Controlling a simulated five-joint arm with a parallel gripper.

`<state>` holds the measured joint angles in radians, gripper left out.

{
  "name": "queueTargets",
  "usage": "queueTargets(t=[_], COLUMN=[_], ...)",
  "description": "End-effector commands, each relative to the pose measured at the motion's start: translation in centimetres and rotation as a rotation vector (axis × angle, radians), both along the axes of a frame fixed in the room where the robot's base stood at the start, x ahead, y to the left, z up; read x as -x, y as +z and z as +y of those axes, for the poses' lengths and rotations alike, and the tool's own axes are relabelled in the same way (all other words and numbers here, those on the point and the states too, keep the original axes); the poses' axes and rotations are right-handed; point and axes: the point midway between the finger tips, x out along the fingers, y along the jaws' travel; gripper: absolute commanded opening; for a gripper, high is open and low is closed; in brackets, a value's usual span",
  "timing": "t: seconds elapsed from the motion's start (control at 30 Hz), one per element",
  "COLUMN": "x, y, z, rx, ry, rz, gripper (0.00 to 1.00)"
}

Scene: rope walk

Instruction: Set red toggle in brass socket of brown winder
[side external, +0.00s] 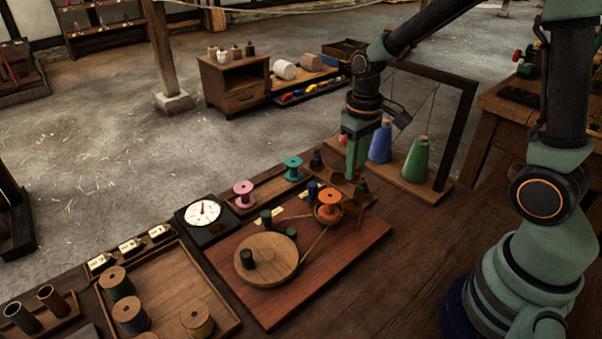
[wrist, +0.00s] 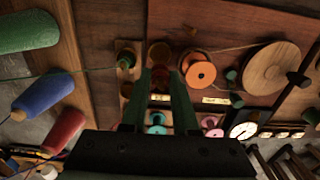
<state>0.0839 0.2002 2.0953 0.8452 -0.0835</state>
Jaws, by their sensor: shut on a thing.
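My gripper (side external: 353,175) points down over the far right end of the red-brown board. In the wrist view its green fingers (wrist: 162,72) are close together on a small dark reddish thing, which seems to be the red toggle and is mostly hidden between them. A brown round piece (wrist: 159,52), perhaps the brown winder, lies just beyond the fingertips; a brown wooden part (side external: 354,209) also shows below the gripper in the side view. I cannot make out the brass socket, or whether the held thing touches anything.
An orange spool (side external: 329,203) stands close by my gripper, with a cord to a wooden disc (side external: 267,259). Blue (side external: 381,144) and green (side external: 416,160) cones stand behind under a dark frame. Pink (side external: 244,192) and teal (side external: 293,167) spools and a dial (side external: 203,213) are to the left.

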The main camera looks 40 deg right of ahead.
Motion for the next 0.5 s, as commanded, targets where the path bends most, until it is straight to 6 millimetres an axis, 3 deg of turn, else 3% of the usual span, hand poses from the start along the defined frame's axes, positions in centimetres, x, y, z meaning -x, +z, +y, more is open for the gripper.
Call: queueTargets(t=[0.5], x=[0.0], y=[-4.5], z=[0.0], rx=[0.000], ry=[0.000], rz=[0.004], gripper=[0.00])
